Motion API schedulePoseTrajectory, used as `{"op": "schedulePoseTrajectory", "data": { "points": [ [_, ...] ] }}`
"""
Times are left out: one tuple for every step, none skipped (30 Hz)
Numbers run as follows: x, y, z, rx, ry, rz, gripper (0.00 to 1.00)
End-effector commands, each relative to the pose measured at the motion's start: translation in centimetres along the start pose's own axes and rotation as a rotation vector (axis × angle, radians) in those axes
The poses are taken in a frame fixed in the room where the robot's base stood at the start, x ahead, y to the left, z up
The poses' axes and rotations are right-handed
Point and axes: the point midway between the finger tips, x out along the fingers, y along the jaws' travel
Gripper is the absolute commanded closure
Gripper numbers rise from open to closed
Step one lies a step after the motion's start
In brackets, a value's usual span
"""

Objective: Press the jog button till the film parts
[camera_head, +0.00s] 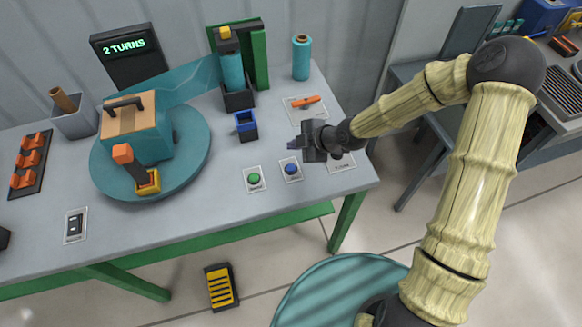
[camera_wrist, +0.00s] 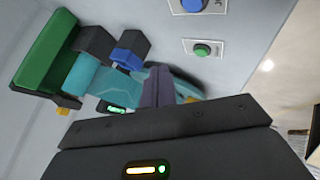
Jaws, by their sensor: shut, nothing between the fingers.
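A blue button (camera_head: 291,169) sits on a white plate near the table's front right. In the wrist view the blue button (camera_wrist: 192,4) is cut by the top edge, with a partly readable label beside it. A green button (camera_head: 253,179) is just left of it. Teal film (camera_head: 190,80) stretches unbroken from the roll (camera_head: 232,70) on the green stand to a teal box (camera_head: 150,140) on the turntable (camera_head: 195,160). My gripper (camera_head: 293,145) is shut and empty, above the table just behind the blue button and apart from it. Its closed fingers (camera_wrist: 158,88) show in the wrist view.
A display (camera_head: 128,45) reads "2 TURNS". A blue-topped block (camera_head: 246,125) stands left of my gripper. An orange-and-yellow piece (camera_head: 148,182) stands on the turntable front. A yellow-striped pedal (camera_head: 221,287) is on the floor.

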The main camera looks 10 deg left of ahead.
Motion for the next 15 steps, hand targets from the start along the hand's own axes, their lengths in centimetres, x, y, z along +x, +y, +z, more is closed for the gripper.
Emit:
{"op": "schedulePoseTrajectory", "data": {
  "points": [
    [0.5, -0.4, 0.4, 0.001, 0.0, -0.001, 1.0],
    [0.7, -0.5, 0.5, 0.001, 0.0, -0.001, 1.0],
    [1.0, -0.8, 0.7, 0.001, 0.0, -0.001, 1.0],
    [1.2, -0.9, 0.9, 0.001, 0.0, -0.001, 1.0],
    [1.5, -1.1, 1.1, 0.001, 0.0, -0.001, 1.0],
    [1.9, -1.4, 1.4, 0.001, 0.0, -0.001, 1.0],
    [2.1, -1.6, 1.6, 0.001, 0.0, -0.001, 1.0],
    [2.4, -1.8, 1.7, 0.001, 0.0, -0.001, 1.0],
    [2.7, -2.0, 2.0, 0.001, -0.001, -0.002, 1.0],
    [3.0, -2.2, 2.2, 0.001, -0.001, -0.002, 1.0],
    [3.2, -2.4, 2.4, 0.002, -0.001, -0.002, 1.0],
    [3.5, -2.6, 2.6, 0.003, 0.0, -0.002, 1.0],
    [3.8, -2.8, 2.8, 0.002, 0.0, -0.002, 1.0],
    [4.0, -3.0, 3.0, 0.001, 0.0, -0.001, 1.0],
    [4.4, -3.2, 3.2, 0.001, 0.0, -0.001, 1.0]
  ]
}}
